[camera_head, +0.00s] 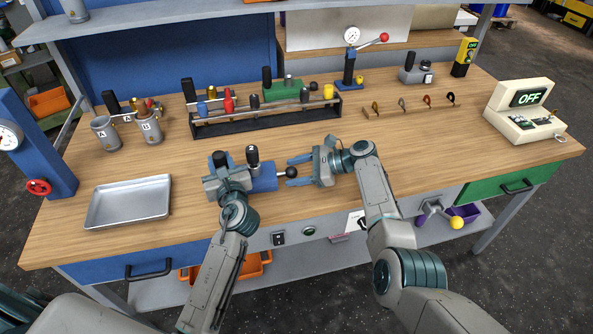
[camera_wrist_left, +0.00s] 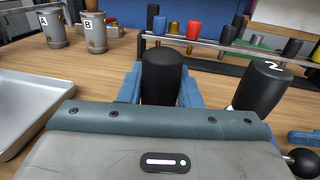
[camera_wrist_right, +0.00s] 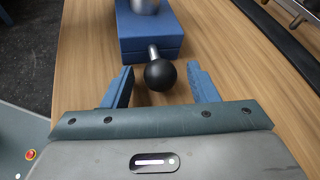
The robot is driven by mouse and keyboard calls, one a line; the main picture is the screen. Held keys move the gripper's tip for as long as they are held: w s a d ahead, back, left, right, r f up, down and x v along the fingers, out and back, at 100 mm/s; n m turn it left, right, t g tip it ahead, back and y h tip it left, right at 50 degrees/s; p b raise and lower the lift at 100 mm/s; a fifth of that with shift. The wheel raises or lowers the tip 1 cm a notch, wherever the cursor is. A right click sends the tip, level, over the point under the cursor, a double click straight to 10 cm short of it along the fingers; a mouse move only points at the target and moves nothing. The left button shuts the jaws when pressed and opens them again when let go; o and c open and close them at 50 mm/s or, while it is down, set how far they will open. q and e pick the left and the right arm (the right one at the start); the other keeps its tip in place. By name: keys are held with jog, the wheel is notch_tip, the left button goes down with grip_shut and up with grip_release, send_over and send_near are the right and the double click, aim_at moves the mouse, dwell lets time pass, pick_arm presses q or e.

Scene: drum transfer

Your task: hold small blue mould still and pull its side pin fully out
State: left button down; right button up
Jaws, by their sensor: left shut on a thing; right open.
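The small blue mould (camera_head: 264,182) lies on the wooden bench, partly hidden by my left gripper. A black handle with a white mark (camera_head: 252,154) stands up from it; that handle also shows in the left wrist view (camera_wrist_left: 262,86). My left gripper (camera_head: 220,160) is shut on another upright black handle (camera_wrist_left: 162,78), at the mould's left. The side pin (camera_wrist_right: 154,52) sticks out from the mould's right side and ends in a black ball (camera_wrist_right: 160,75). My right gripper (camera_wrist_right: 163,84) is open, its fingertips on either side of the ball with gaps.
A metal tray (camera_head: 130,204) lies at left, near two grey cups marked A (camera_head: 105,134) and B (camera_head: 150,128). A black rack (camera_head: 262,121) with coloured tools stands behind the mould. A box reading OFF (camera_head: 525,120) stands at right. Bench between it and my right gripper is clear.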

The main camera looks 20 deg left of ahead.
grip_shut()
jog(key=shift+w+d, duration=0.35)
jog(key=shift+d, duration=0.25)
jog(key=shift+w+d, duration=0.3)
jog(key=shift+d, duration=0.35)
jog(key=shift+w+d, duration=0.35)
jog(key=shift+d, duration=0.25)
jog(key=shift+c, duration=0.8)
grip_release()
jog(key=shift+o, duration=0.8)
jog(key=shift+a, duration=0.1)
jog(key=v, duration=1.2)
